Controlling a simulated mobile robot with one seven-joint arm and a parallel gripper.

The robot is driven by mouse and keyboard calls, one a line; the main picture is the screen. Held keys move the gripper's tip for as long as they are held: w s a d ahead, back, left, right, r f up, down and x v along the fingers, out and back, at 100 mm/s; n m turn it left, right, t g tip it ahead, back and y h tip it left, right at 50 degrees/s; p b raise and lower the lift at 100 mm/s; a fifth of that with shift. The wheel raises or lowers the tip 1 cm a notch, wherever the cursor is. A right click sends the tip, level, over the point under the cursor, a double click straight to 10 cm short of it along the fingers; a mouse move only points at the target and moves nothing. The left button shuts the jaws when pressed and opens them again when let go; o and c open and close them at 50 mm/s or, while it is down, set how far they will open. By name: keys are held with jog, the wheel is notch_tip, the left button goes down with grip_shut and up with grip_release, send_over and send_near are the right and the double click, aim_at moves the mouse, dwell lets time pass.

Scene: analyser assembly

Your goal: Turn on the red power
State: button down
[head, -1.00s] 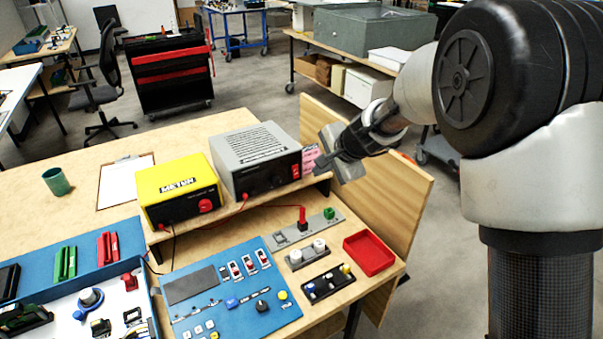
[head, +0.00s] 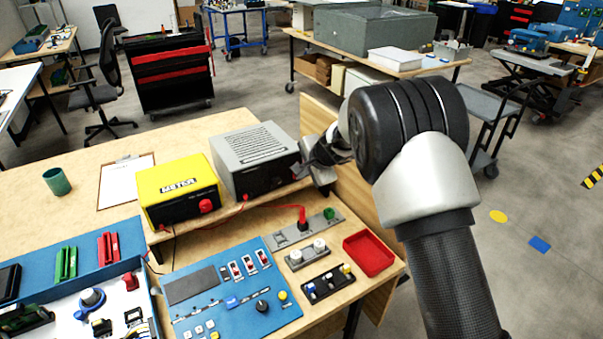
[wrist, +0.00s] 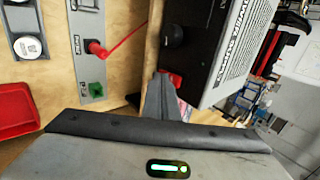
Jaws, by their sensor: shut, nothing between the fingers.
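The grey power supply box (head: 240,182) with a black front stands behind the blue panel, right of the yellow meter; it also shows in the wrist view (wrist: 195,62). Its red power switch (wrist: 176,79) shows in the wrist view, partly hidden behind the finger tips, and is covered by my gripper in the head view. My gripper (head: 303,172) is shut and empty, with its tips at the right end of the box's front. In the wrist view the tips (wrist: 161,80) overlap the switch's edge; I cannot tell whether they touch it. The switch's position is unclear.
A yellow meter (head: 180,205) stands left of the box. A red plug (head: 303,218) with a red lead and a green block (head: 329,214) sit on a grey strip in front. A red tray (head: 369,254) and blue control panel (head: 235,310) lie nearer.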

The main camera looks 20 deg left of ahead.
jog(key=shift+f+b, duration=0.15)
jog(key=shift+b, duration=0.15)
jog(key=b, duration=0.4)
jog(key=shift+w+a+t+y, duration=0.1)
jog(key=shift+a+t+y, duration=0.05)
jog(key=shift+t+y, duration=0.25)
jog(key=shift+w+a+r+p, duration=0.15)
jog(key=shift+r+p, duration=0.3)
jog(key=shift+r, duration=0.6)
